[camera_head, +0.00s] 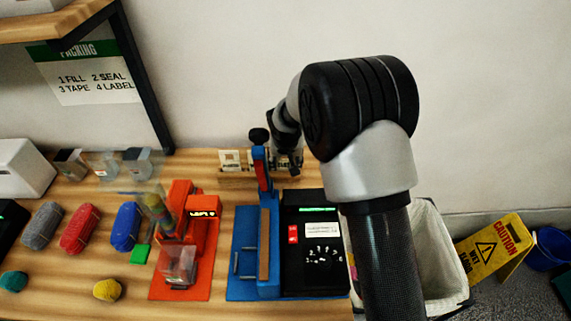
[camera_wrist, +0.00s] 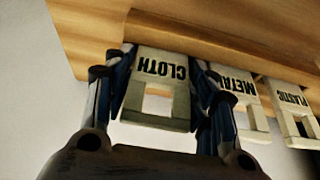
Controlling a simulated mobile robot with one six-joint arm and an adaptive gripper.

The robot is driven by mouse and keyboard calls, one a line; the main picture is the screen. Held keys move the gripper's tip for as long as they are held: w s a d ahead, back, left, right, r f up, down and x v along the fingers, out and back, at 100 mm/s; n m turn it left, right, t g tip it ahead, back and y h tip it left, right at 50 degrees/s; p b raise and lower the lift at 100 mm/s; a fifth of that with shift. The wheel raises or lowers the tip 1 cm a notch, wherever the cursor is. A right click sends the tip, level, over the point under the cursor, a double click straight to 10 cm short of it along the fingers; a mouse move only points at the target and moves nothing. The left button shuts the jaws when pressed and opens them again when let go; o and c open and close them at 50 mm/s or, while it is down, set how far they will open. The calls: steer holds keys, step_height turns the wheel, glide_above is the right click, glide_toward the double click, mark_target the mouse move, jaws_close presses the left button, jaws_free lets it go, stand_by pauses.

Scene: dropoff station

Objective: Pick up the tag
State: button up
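In the wrist view, a pale tag lettered CLOTH (camera_wrist: 155,88), with a square opening, is between the two fingers of my gripper (camera_wrist: 160,62). One finger is close against each side edge, and I cannot tell whether both press on it. The tag's far end meets a wooden rack (camera_wrist: 225,62). In the head view, my gripper (camera_head: 290,168) is at the rack at the back of the table, partly hidden by my arm. Two pale tags show left of it.
A blue press (camera_head: 242,255) and a black dial box (camera_head: 314,262) stand in front of the rack. An orange device (camera_head: 190,255) and several coloured bundles, including a red one (camera_head: 80,229), lie to the left. A lined bin (camera_head: 425,245) stands to the right.

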steer(key=c, duration=0.4)
steer(key=shift+r, duration=0.1)
